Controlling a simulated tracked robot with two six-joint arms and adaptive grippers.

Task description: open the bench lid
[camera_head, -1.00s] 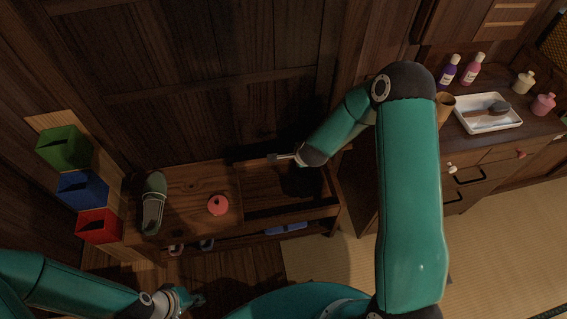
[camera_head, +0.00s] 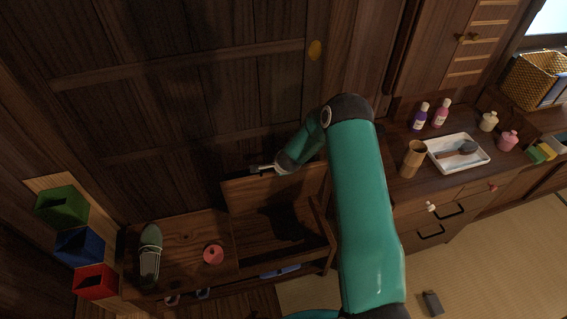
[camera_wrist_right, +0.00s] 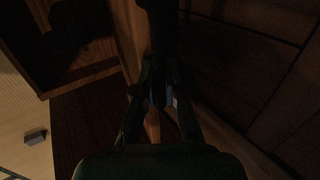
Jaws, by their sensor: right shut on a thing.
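The wooden bench (camera_head: 185,240) stands against the dark wall. Its right-hand lid (camera_head: 250,193) is raised and stands steeply at the back, with the compartment (camera_head: 275,232) under it open to view and in shadow. My right gripper (camera_head: 262,169) is at the top edge of the lid, shut on it. In the right wrist view, the fingers (camera_wrist_right: 162,98) close around the dim wooden edge of the lid. My left gripper is not in view.
Green, blue and red boxes (camera_head: 62,207) are at the left. A cabinet with a white tray (camera_head: 470,163) and bottles stands right. Tatami floor (camera_head: 470,265) is mostly clear.

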